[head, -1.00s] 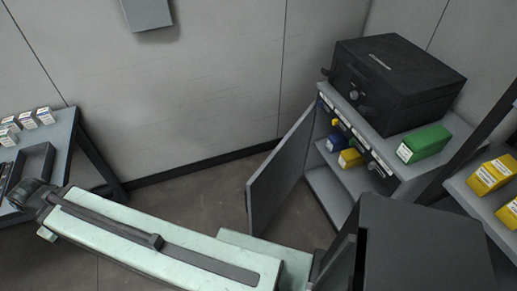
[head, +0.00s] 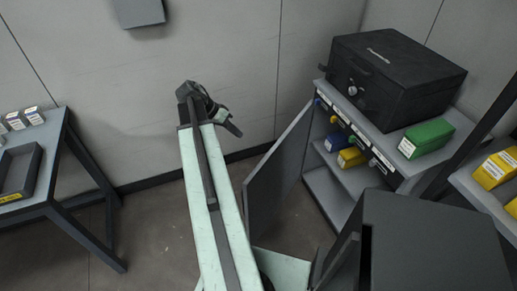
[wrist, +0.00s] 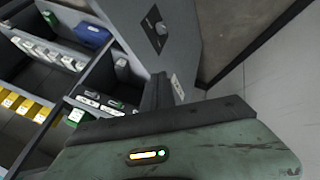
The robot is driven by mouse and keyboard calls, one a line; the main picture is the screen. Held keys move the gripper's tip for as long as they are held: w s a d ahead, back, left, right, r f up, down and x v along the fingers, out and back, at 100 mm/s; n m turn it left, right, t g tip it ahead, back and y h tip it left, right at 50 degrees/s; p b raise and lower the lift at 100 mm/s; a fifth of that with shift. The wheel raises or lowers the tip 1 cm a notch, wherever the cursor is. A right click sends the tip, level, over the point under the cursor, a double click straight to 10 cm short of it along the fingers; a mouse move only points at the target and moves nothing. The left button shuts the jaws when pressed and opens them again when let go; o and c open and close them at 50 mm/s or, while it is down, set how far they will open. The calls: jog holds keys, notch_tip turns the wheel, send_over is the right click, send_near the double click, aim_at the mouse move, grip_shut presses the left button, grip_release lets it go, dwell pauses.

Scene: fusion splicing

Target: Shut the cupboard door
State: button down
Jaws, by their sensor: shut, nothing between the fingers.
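The grey cupboard door (head: 278,178) stands open in the head view, swung out to the left of the cupboard (head: 328,190). The cupboard's shelves show, with small blue and yellow boxes inside. My gripper (head: 235,130) is shut and empty. In the head view it is in front of the back wall, to the left of the door's upper part, with a visible gap between them.
A black case (head: 395,75) and a green box (head: 426,138) sit on the cupboard top. A table with a dark tray (head: 20,172) stands at the left. Yellow boxes (head: 494,168) lie on a shelf at the right. Bare floor shows left of the door.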

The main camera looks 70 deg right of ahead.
jog(key=s+d+f+b, duration=0.1)
jog(key=s+f+b, duration=0.6)
jog(key=s+f, duration=0.1)
jog(key=shift+s+b, duration=0.4)
jog(key=shift+s, duration=0.2)
jog(key=shift+d, duration=0.1)
